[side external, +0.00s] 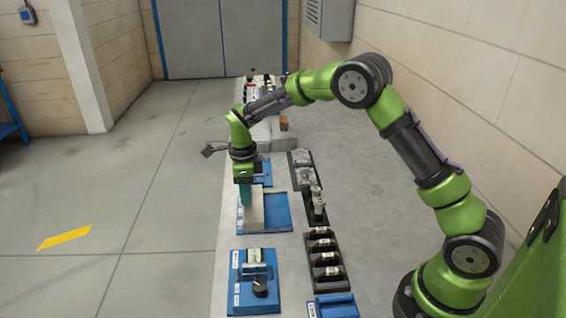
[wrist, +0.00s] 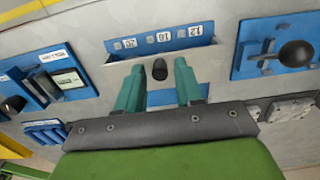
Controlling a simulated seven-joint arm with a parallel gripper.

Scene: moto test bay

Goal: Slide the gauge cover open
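The gauge cover (wrist: 205,68) is a pale beige slab with a short black knob (wrist: 159,69) at its middle. It lies across a blue panel (wrist: 180,35), and several small numbered labels show in a strip beyond its edge. In the side view the cover (side external: 256,212) stands on the left part of the blue panel (side external: 278,212). My gripper (wrist: 160,66) is open, with one teal finger on each side of the knob and a gap to both. In the side view my gripper (side external: 245,201) points down at the cover and hides the knob.
A blue unit with a dark dial (side external: 260,287) lies nearer the side camera. Another blue unit with a black ball lever (wrist: 297,53) is on the other side. A row of black holders (side external: 323,250) runs along the right of the bench. Grey floor is clear at left.

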